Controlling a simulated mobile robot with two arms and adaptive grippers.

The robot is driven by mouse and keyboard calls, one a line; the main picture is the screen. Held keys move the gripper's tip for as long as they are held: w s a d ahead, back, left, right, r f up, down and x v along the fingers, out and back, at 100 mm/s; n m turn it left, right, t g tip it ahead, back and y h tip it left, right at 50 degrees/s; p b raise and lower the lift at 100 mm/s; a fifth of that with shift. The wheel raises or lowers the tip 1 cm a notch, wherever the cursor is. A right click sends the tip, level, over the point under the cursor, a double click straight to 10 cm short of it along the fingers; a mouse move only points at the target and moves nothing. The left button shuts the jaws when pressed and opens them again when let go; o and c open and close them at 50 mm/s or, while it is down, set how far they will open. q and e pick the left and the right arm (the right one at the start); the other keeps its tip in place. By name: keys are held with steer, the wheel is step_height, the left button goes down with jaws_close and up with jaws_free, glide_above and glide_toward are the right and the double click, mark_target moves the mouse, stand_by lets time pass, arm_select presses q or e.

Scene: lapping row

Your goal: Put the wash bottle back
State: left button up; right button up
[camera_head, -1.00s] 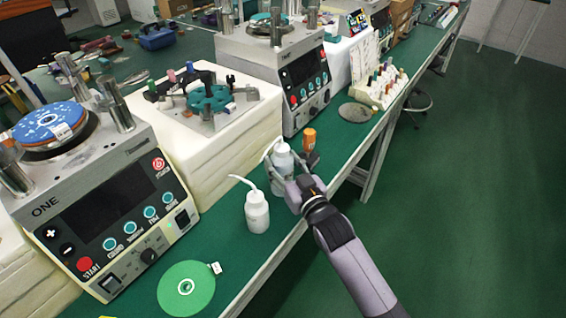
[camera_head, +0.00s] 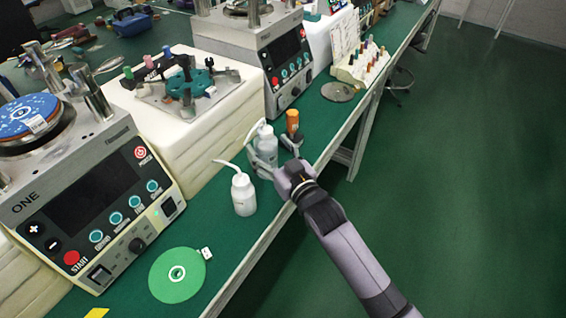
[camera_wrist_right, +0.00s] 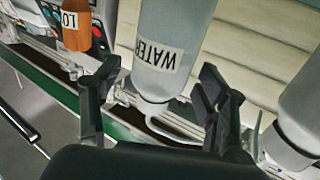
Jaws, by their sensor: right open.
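A wash bottle (camera_head: 267,146) with a bent spout stands upright on the green bench. In the right wrist view the wash bottle (camera_wrist_right: 170,30) carries a label reading WATER, upside down in the picture. My right gripper (camera_head: 273,157) is open at this bottle, one finger on each side. In the right wrist view, gaps show between the bottle and the fingers of the gripper (camera_wrist_right: 160,84). A second white wash bottle (camera_head: 243,196) stands nearer on the bench; part of it shows at the right of the wrist view (camera_wrist_right: 302,115). My left gripper is not in view.
An orange bottle (camera_head: 292,122) stands just beyond the gripper. Two lapping machines, the nearer marked ONE (camera_head: 95,185), and a white block (camera_head: 160,130) line the bench. A green disc (camera_head: 177,274) lies in front. A rack of small bottles (camera_head: 360,66) stands farther along.

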steer(key=v, duration=1)
steer(key=shift+s, duration=0.25)
steer(key=shift+d, duration=0.1)
